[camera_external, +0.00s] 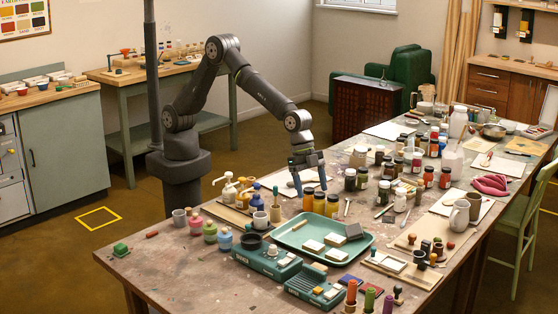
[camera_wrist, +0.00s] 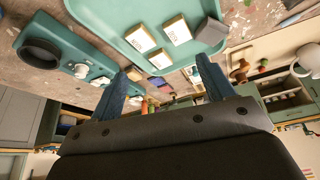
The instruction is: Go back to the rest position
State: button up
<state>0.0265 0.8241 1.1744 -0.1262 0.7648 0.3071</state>
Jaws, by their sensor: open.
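My gripper (camera_external: 310,186) hangs over the middle of the long pigment table (camera_external: 172,262), with its blue fingers pointing down. It is above the area behind the green tray (camera_external: 297,251), near several amber jars and a pale board. In the wrist view my gripper (camera_wrist: 162,85) shows two blue fingers spread well apart with nothing held between them. The green tray also shows in the wrist view (camera_wrist: 112,35), with pale blocks and a grey block on it. Whether the fingertips touch anything below is hard to tell in the external view.
Amber jars (camera_external: 319,203), dark-lidded jars (camera_external: 362,178) and pump bottles (camera_external: 229,189) crowd the table around my gripper. Two green devices (camera_external: 268,262) stand at the front. A white jug (camera_external: 459,215) stands to the right. The table's left front corner is fairly clear.

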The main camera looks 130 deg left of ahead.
jog(key=s+d+m, duration=0.1)
jog(key=d, duration=1.1)
jog(key=shift+d+f+m+h, duration=0.3)
jog(key=shift+d+f+m, duration=0.1)
jog(key=shift+f, duration=0.05)
